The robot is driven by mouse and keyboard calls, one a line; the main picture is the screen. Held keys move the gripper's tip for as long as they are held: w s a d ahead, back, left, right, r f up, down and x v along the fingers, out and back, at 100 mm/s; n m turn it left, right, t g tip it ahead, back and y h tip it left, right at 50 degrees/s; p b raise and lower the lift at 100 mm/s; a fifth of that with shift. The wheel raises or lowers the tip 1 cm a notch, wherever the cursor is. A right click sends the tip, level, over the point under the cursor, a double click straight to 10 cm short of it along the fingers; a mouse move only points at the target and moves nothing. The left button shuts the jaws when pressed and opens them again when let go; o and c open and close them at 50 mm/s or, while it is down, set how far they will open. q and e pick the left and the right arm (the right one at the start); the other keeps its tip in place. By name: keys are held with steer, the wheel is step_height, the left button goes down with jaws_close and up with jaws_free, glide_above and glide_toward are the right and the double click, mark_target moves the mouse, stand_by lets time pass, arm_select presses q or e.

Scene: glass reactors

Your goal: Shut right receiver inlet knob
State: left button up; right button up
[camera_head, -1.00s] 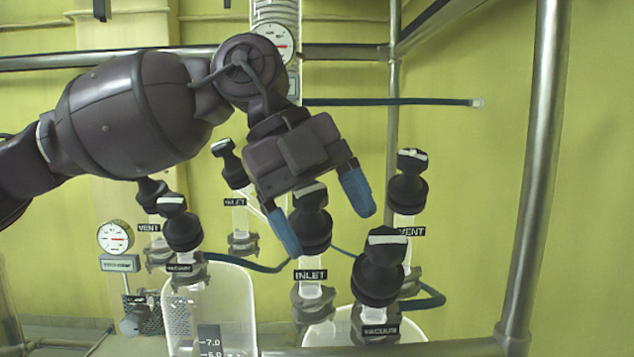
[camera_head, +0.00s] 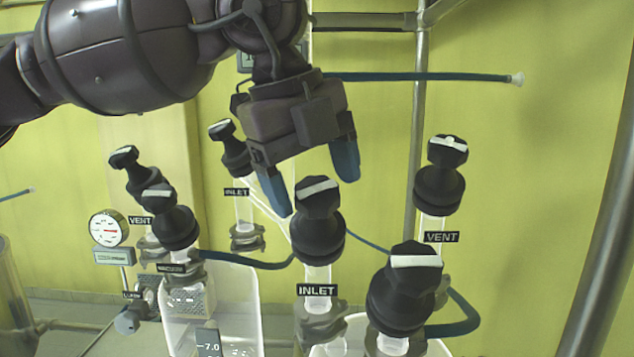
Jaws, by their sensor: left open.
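The right receiver's inlet knob (camera_head: 318,222) is a black knob with a white bar on its top, above a clear stem with an INLET label (camera_head: 317,290). My left gripper (camera_head: 310,190) has blue fingertips spread apart. It is open and empty, just above and behind the knob in the picture. One fingertip shows left of the knob top and the other to its upper right. I cannot tell whether they touch it. The white bar on the knob lies roughly across the picture, slightly tilted. My right gripper is not in view.
The right vent knob (camera_head: 440,178) stands to the right, and another black knob (camera_head: 405,290) stands in front right. The left receiver's knobs, including its inlet knob (camera_head: 232,150), stand to the left. A blue hose (camera_head: 420,77) and metal frame posts (camera_head: 600,230) are close by.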

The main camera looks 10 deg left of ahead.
arm_select(q)
steer(key=shift+w+d+f, duration=0.15)
steer(key=shift+f, duration=0.5)
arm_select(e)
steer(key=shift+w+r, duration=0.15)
arm_select(q)
steer(key=c, duration=0.9)
steer(key=shift+f+m+b, duration=0.15)
steer(key=shift+m+b, duration=0.35)
steer(key=shift+b, duration=0.4)
steer(key=shift+m+g+y, duration=0.3)
steer(key=shift+m, duration=0.1)
steer(key=shift+m+g+y, duration=0.3)
steer(key=shift+m+y, duration=0.2)
steer(key=shift+m, duration=0.7)
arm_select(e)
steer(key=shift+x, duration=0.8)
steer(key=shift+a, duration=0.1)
